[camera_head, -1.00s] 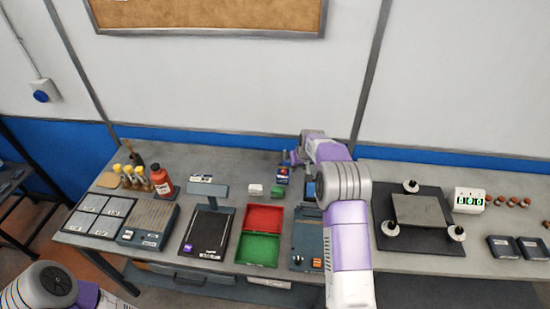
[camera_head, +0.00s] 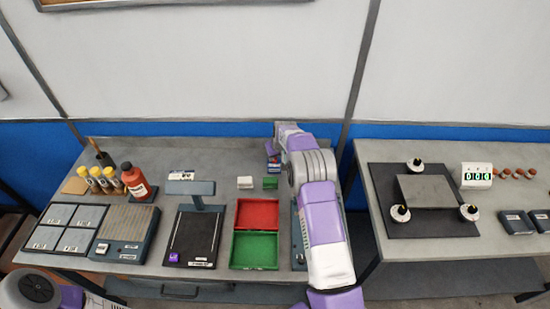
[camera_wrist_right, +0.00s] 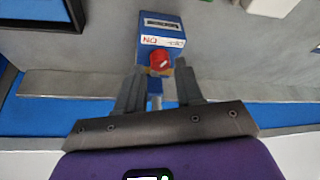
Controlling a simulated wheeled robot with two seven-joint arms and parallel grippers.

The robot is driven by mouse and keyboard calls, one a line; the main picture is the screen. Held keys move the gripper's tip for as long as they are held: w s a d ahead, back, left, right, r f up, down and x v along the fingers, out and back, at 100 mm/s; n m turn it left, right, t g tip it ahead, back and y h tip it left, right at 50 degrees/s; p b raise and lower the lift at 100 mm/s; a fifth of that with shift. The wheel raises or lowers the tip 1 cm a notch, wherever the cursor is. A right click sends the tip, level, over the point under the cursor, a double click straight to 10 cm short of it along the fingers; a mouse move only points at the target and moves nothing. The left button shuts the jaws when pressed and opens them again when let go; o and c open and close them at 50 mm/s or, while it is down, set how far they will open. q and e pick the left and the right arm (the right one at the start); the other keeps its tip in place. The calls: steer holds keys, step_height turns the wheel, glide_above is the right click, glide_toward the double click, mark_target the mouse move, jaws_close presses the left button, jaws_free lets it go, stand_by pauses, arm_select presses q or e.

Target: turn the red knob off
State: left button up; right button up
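The red knob (camera_wrist_right: 159,61) shows in the right wrist view, on the face of a small blue box (camera_wrist_right: 160,27) with a white label. My right gripper (camera_wrist_right: 160,70) is right at the knob, with one fingertip on each side of it. The fingers stand apart and I see no clear contact with the knob. In the head view the blue box (camera_head: 272,163) stands at the back of the bench, beside my right arm, which partly hides that area. My left gripper is out of view; only part of that arm shows at bottom left.
A red and green tray (camera_head: 232,246), a scale-like stand (camera_head: 192,235) and a red bottle (camera_head: 135,181) stand to the left. A black plate (camera_head: 380,220) is on the bench at right.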

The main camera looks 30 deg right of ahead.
mark_target(274, 160)
steer(key=shift+x, duration=1.05)
steer(key=shift+c, duration=0.2)
jaws_close()
steer(key=shift+w+a+m+h, duration=0.1)
steer(key=shift+m+h, duration=0.3)
steer(key=shift+m, duration=0.4)
steer(key=shift+m+g+h+b, duration=0.35)
steer(key=shift+m+h, duration=0.25)
steer(key=shift+m, duration=0.9)
steer(key=shift+o, duration=0.2)
jaws_free()
